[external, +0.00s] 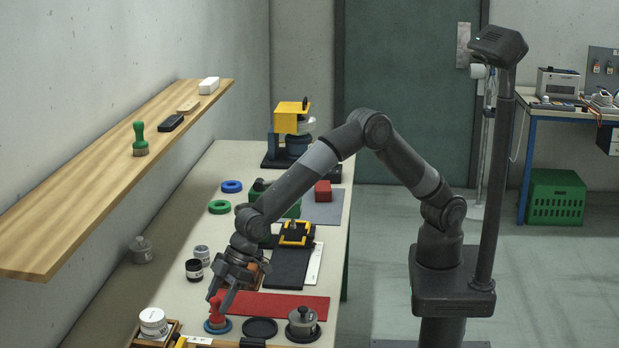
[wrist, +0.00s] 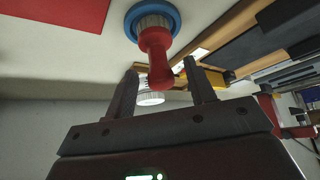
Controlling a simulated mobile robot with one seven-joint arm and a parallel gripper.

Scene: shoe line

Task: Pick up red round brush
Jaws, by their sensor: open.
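The red round brush (external: 216,306) stands upright on a blue round disc (external: 217,326) near the front of the workbench. In the wrist view the red brush (wrist: 155,50) shows its red handle and pale bristle collar, with the blue disc (wrist: 172,14) around its base. My gripper (external: 226,293) is right at the brush, angled down towards its handle. In the wrist view my gripper (wrist: 163,84) is open, and the handle's end lies near the gap between the two fingertips. I cannot tell whether a finger touches it.
A red mat (external: 275,305) lies just behind the brush. A black disc (external: 259,328) and a grey knobbed weight (external: 302,322) stand to the right. White-lidded jars (external: 153,320) stand at left in a wooden tray. A wooden shelf (external: 90,205) runs along the left wall.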

